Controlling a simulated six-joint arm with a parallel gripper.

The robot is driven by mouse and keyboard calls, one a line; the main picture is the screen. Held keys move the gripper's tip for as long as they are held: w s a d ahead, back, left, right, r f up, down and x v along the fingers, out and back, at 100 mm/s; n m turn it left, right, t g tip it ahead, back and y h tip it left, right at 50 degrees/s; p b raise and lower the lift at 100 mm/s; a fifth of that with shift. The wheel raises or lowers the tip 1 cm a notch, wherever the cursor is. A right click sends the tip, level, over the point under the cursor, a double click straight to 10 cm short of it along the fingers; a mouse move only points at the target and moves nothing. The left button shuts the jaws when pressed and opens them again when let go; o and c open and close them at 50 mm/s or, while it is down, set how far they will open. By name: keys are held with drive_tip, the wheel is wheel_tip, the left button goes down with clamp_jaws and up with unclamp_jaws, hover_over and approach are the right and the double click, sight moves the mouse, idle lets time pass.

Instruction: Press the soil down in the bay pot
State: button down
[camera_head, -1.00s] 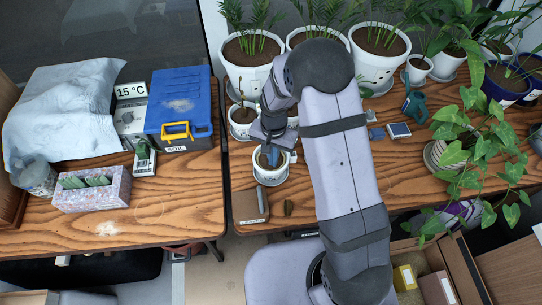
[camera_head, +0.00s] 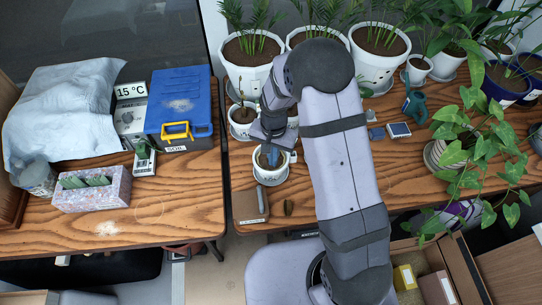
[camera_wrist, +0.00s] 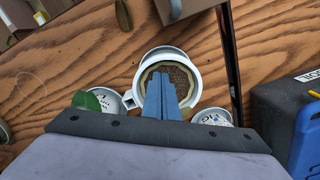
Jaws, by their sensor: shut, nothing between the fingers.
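A white pot with a side handle (camera_head: 262,176) holds brown soil and stands near the front edge of the right table. It also shows in the wrist view (camera_wrist: 194,72), with dark soil (camera_wrist: 176,72) inside a tan inner edge. I read no name on it, so I cannot tell for sure that it is the bay pot. My gripper (camera_head: 271,161) points down into this pot. In the wrist view its blue fingers (camera_wrist: 160,80) are together and empty, with the tips over the soil. I cannot tell how hard they touch it. The fingers hide part of the soil.
Two small white pots stand just behind; the left one (camera_head: 242,131) holds a seedling. Large white palm pots (camera_head: 248,78) stand farther back. A blue case (camera_head: 180,100) is on the left table, across a gap.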

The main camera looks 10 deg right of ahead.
drive_tip(key=shift+f+b, duration=0.45)
drive_tip(key=shift+f, duration=0.15)
drive_tip(key=shift+s+f, duration=0.15)
drive_tip(key=shift+s, duration=0.05)
idle(1.1)
drive_tip(key=shift+w+r+p, duration=0.15)
drive_tip(key=shift+r+p, duration=0.55)
drive_tip(key=shift+r, duration=0.05)
wheel_tip(320, 180, up, 8)
drive_tip(key=p, duration=0.6)
drive_tip(key=shift+f, duration=0.15)
